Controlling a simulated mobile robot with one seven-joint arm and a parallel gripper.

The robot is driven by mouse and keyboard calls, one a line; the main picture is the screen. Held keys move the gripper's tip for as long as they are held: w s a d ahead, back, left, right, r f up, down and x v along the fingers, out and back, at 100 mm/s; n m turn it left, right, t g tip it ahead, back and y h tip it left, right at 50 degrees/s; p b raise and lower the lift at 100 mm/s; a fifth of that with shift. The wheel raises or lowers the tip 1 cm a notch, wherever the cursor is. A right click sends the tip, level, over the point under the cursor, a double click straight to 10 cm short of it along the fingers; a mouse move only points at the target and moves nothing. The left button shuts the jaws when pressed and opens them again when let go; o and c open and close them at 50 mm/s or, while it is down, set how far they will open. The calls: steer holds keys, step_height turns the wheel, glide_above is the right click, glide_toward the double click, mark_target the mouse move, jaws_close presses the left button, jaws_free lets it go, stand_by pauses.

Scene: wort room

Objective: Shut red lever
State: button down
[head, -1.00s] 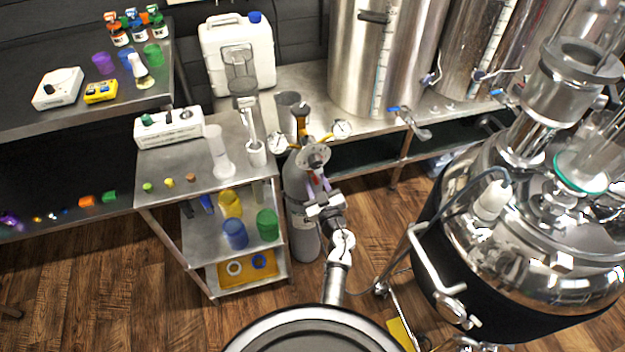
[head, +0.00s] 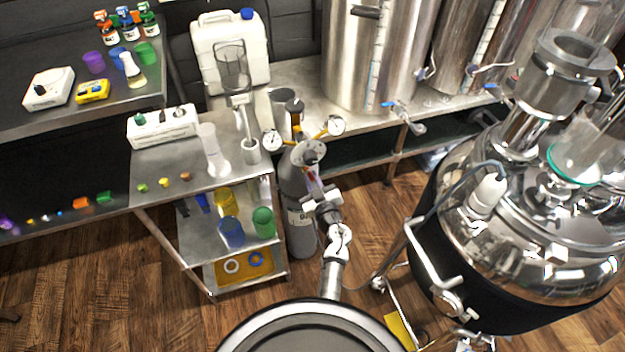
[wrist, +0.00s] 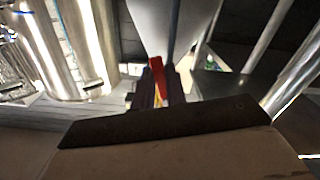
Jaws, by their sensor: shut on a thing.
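The red lever (wrist: 157,73) shows in the middle of the wrist view, standing between the two dark fingers of my gripper (wrist: 158,92), which are shut on it. In the head view my gripper (head: 314,179) reaches up to the top of the grey gas cylinder (head: 297,207), just below its valve and regulator. The lever is mostly hidden by the gripper there, and its exact angle cannot be told.
Two round gauges, left (head: 272,140) and right (head: 336,125), flank the cylinder top. A steel cart (head: 150,168) stands close on the left. A large shiny kettle (head: 455,235) stands on the right. Wooden floor lies between.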

steer(key=shift+d+r, duration=0.1)
steer(key=shift+w+d+r+n+p, duration=0.15)
steer(key=shift+d+r+n+p, duration=0.35)
steer(key=shift+n, duration=1.85)
steer(key=shift+w+d+r+n+p, duration=0.2)
steer(key=shift+r+n+p, duration=0.45)
steer(key=shift+n, duration=1.75)
steer(key=shift+w+d+r+n+p, duration=0.1)
steer(key=shift+d+r+n+p, duration=0.4)
steer(key=shift+n, duration=1.85)
steer(key=shift+r, duration=0.15)
steer(key=c, duration=1.4)
jaws_free()
steer(key=shift+c, duration=0.2)
steer(key=p+v, duration=0.3)
steer(key=v, duration=1.1)
